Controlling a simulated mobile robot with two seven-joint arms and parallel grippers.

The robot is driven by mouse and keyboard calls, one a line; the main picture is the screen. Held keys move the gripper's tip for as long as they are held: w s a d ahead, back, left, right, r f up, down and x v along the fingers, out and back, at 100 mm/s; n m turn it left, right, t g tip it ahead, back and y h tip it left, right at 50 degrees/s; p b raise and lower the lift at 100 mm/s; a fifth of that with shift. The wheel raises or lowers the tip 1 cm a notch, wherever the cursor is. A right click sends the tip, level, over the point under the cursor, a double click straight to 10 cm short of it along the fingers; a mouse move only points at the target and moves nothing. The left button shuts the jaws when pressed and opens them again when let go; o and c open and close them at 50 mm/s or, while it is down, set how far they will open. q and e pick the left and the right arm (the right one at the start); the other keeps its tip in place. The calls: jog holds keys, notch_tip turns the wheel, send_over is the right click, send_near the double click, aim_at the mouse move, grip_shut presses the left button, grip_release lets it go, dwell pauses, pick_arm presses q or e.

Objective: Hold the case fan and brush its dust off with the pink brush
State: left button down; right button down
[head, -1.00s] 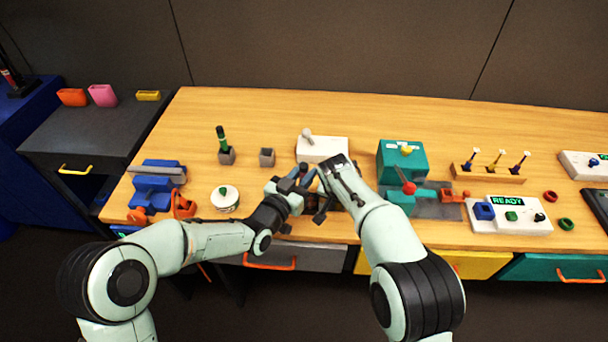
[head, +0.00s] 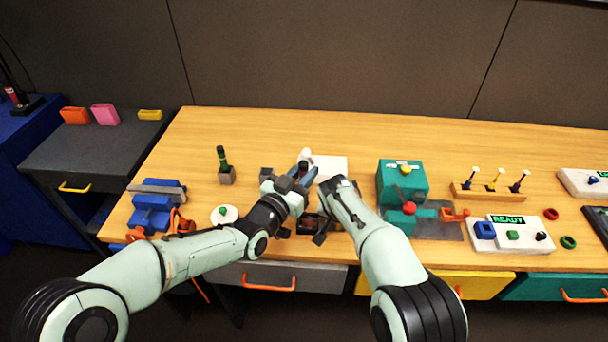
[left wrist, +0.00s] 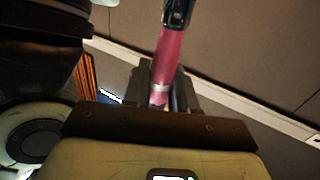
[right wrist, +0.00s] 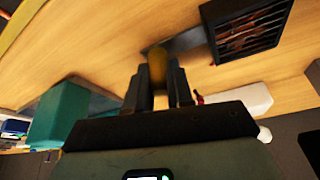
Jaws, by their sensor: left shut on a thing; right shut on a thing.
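My left gripper (head: 302,178) is shut on the pink brush, whose pink handle (left wrist: 168,60) stands between the fingers in the left wrist view. A dark piece caps the handle's far end. The dark square case fan (head: 308,225) is low between my two arms near the table's front edge. It also shows at the upper right of the right wrist view (right wrist: 250,30). My right gripper (right wrist: 157,88) is shut on a yellow-brown rounded piece, seemingly the fan's handle; a grey strip runs from there toward the fan. My right forearm hides these fingertips in the head view.
A white box (head: 335,164) with a knob stands behind the grippers. A teal machine (head: 404,182) with a red knob is close on the right. A white round pot (head: 224,214) and a blue vise (head: 155,212) are on the left.

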jog(key=c, duration=0.9)
grip_release()
jog(key=v, duration=1.2)
jog(key=o, duration=0.3)
